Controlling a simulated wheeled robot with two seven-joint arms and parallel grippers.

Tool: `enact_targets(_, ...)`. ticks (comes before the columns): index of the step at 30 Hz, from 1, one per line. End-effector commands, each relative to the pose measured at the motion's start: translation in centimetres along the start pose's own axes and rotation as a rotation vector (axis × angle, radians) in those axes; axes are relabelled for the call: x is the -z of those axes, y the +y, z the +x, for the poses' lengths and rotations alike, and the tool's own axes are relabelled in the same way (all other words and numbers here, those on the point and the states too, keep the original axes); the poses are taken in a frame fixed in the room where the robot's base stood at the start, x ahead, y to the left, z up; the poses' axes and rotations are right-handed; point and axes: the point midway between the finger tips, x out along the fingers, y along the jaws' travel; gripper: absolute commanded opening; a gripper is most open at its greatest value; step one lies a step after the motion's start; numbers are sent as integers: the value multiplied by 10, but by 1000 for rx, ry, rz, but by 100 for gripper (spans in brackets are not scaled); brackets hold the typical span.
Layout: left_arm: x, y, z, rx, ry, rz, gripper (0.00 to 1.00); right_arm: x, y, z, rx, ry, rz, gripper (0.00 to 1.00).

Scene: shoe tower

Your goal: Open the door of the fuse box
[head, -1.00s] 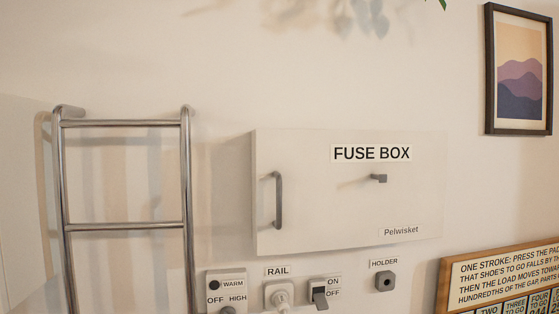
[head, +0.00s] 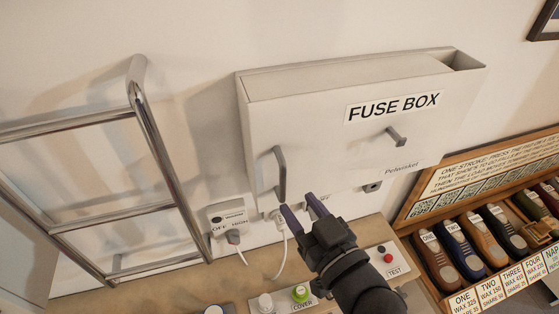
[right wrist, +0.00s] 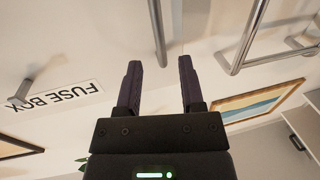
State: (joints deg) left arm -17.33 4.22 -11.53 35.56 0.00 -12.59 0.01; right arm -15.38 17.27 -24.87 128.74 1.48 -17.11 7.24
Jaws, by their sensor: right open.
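The fuse box (head: 340,130) is a white wall box labelled FUSE BOX, and its front door looks shut. A grey upright bar handle (head: 280,173) is on the left of the door, and a small grey knob (head: 396,137) sticks out right of centre. My right gripper (head: 305,202) is open and empty, just below and right of the handle's lower end in the head view. In the right wrist view the handle (right wrist: 157,30) lies between the line of my two fingers (right wrist: 160,75), beyond their tips; contact cannot be told. My left gripper is out of view.
A chrome ladder-like rail (head: 155,150) stands left of the box. A wooden shoe rack (head: 480,240) is at the right.

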Motion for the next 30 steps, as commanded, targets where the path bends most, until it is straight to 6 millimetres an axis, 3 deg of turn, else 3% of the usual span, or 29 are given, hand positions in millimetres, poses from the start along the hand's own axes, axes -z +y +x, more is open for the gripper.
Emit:
enact_targets(3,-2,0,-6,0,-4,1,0,2,0,28,0,2,-1,50)
enact_targets(7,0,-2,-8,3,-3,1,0,1,0,49,-1,1,-1,50)
enact_targets(18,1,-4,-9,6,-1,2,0,0,0,60,0,-1,-1,50)
enact_targets(19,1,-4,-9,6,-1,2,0,0,0,60,0,-1,-1,48)
enact_targets(26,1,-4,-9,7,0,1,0,0,0,60,0,-1,-1,0)
enact_targets(30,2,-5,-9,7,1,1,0,0,0,60,0,-1,-1,0)
